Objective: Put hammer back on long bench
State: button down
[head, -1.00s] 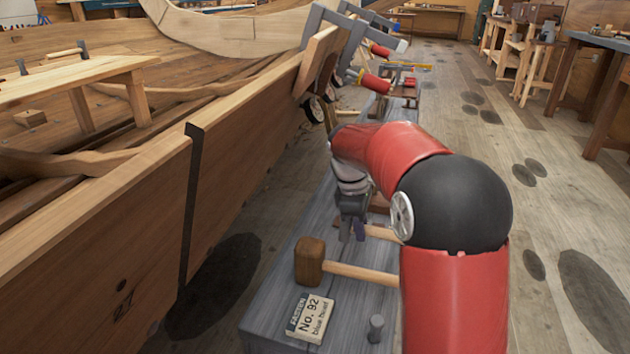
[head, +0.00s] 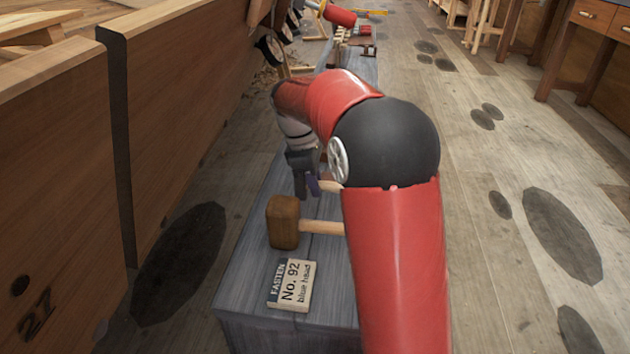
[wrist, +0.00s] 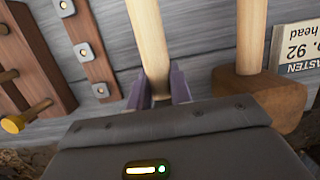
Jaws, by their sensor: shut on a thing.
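My gripper (head: 307,187) is low over the grey long bench (head: 248,264). In the wrist view its purple fingers (wrist: 158,88) are shut on a pale wooden handle, which I take as the hammer (wrist: 149,40). In the head view a short piece of this handle (head: 331,186) shows right of the fingers. The hammer's head is hidden. I cannot tell whether the hammer touches the bench top.
A wooden mallet (head: 284,221) lies on the bench beside my gripper, near a "No. 92" label (head: 290,285). The wrist view shows brown wooden pieces with metal studs (wrist: 85,45) on the other side.

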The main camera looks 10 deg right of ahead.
jog(key=shift+b+x, duration=0.5)
jog(key=shift+x, duration=0.35)
jog(key=shift+w+a+f, duration=0.1)
jog(key=shift+a+f, duration=0.1)
jog(key=shift+f, duration=0.25)
jog(key=c, duration=1.2)
grip_release()
jog(key=p+v, duration=0.2)
jog(key=d+p+v, duration=0.1)
jog(key=p+v, duration=0.5)
jog(key=shift+s+d+r, duration=0.2)
jog(key=shift+s+d, duration=0.15)
jog(key=shift+d, duration=0.05)
jog(key=shift+f, duration=0.1)
